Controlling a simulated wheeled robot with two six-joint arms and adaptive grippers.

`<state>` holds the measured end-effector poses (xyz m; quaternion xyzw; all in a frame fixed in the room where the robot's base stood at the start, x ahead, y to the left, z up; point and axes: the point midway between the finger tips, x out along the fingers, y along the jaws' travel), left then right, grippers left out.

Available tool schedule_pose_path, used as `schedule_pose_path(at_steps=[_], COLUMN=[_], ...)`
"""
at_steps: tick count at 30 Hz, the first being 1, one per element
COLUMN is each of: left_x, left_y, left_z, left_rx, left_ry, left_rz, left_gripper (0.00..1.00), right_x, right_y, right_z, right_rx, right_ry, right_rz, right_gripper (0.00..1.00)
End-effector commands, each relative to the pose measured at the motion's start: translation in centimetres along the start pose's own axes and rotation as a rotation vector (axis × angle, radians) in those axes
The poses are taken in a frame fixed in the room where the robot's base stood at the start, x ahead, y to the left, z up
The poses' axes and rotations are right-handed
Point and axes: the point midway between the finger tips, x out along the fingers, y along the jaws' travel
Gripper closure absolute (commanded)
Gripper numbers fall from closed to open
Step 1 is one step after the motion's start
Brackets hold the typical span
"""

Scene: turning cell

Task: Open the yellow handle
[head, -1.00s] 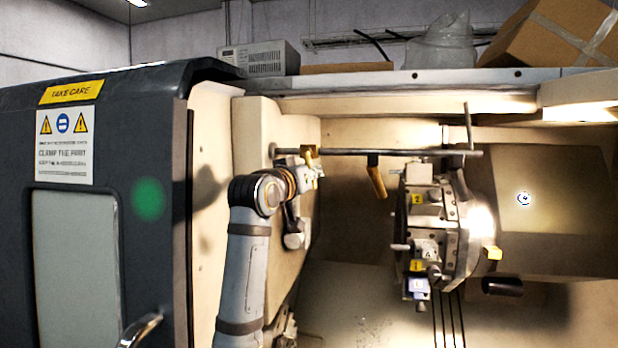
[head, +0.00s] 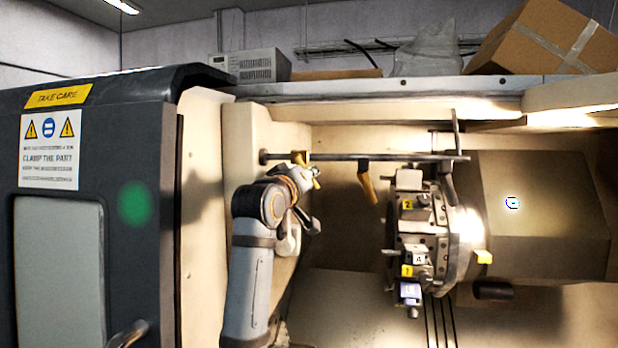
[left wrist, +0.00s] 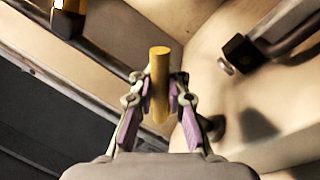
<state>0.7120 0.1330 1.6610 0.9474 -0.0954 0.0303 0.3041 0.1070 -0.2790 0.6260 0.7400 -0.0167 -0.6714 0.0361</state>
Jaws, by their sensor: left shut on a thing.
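The yellow handle (left wrist: 160,75) stands between the two fingers of my left gripper (left wrist: 161,92) in the left wrist view. The fingers, with purplish pads, are shut on it and its round end sticks out above them. In the head view the yellow handle (head: 316,181) shows small beside my left gripper (head: 308,184), below the left part of a dark horizontal pipe (head: 340,157). My wrist partly hides the grip there. My right gripper is in neither view.
A second yellow-brown handle (head: 368,187) hangs from the pipe to the right. A tool turret (head: 440,235) with numbered yellow tags stands further right. The dark door (head: 140,110) is on the left. Open space lies between my gripper and the turret.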

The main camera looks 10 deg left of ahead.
Motion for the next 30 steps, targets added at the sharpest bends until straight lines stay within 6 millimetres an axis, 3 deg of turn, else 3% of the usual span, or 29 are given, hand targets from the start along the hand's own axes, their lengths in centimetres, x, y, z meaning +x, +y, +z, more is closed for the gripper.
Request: schedule_pose_path(at_steps=[1,5,6,12,22,26,30], left_x=[0.2,0.2,0.2,0.1,-0.5,-2.7,-6.3], left_y=[-0.4,-0.4,-0.4,-0.3,-0.1,-0.1,-0.1], left_z=[0.8,0.8,0.8,0.5,0.2,0.2,0.2], left_rx=[-0.005,-0.004,-0.004,-0.002,0.0,-0.001,-0.002], left_ry=[-0.018,-0.018,-0.018,-0.012,-0.006,-0.005,-0.004], left_rz=[-0.008,-0.008,-0.008,-0.005,-0.003,-0.001,-0.001], left_gripper=[1.0,1.0,0.86,0.63,0.63,0.63,0.63], right_x=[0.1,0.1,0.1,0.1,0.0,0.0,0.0], right_y=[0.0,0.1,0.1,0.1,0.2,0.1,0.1], right_z=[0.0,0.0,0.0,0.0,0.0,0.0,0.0], right_rx=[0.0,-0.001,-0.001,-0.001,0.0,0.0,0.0], right_ry=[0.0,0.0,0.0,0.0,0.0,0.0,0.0], right_rz=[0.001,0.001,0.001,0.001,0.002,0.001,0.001], right_gripper=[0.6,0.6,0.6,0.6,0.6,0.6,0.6])
